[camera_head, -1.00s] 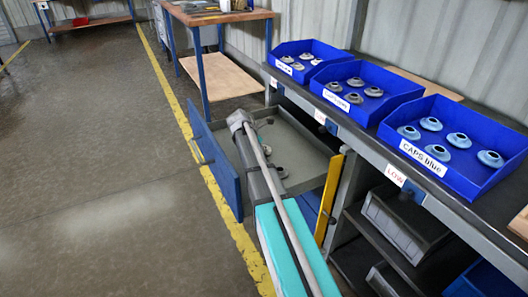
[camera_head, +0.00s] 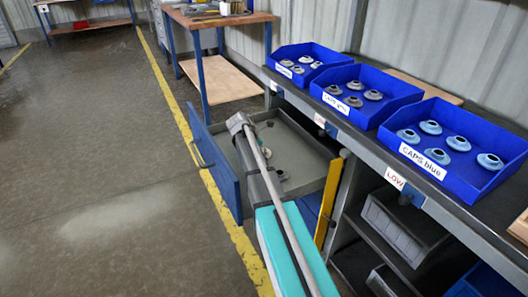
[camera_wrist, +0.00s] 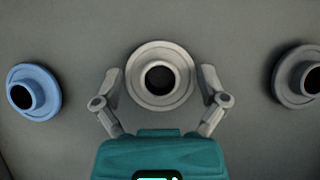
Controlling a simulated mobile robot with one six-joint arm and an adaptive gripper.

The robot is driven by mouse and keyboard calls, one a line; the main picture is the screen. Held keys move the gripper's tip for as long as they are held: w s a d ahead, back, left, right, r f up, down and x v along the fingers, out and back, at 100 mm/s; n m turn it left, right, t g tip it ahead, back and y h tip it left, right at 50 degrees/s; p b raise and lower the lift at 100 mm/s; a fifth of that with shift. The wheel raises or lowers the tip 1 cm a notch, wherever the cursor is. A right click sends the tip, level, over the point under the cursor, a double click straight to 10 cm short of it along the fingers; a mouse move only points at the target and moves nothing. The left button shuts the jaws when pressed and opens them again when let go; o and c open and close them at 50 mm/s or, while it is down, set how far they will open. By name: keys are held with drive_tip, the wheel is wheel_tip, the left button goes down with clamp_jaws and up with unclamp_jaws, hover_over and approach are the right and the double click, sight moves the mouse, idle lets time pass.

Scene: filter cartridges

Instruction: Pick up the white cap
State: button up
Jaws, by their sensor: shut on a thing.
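The white cap (camera_wrist: 160,76), a pale round flange with a dark central hole, sits between the two fingers of my gripper (camera_wrist: 161,88) in the wrist view. The fingers are shut on its left and right sides. A grey surface shows behind it. In the head view my arm reaches into an open grey drawer (camera_head: 305,147), and my arm hides the fingertips there. In the wrist view a blue cap (camera_wrist: 34,92) lies to the left and a darker grey cap (camera_wrist: 298,77) to the right, both apart from my fingers.
Three blue bins stand on the bench above the drawer, holding pale caps (camera_head: 298,70), grey caps (camera_head: 353,102) and blue caps (camera_head: 458,143). The right bin (camera_head: 500,183) reads "CAPS blue". The drawer's blue front (camera_head: 218,170) stands out toward the yellow floor line. Open floor lies left.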

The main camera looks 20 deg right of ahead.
drive_tip(key=shift+r+p, duration=1.4)
drive_tip(key=shift+r, duration=0.05)
drive_tip(key=s+a+r+p, duration=0.6)
drive_tip(key=s+r+p, duration=0.4)
drive_tip(key=s, duration=0.2)
drive_tip(key=shift+s, duration=0.35)
drive_tip(key=shift+s, duration=0.2)
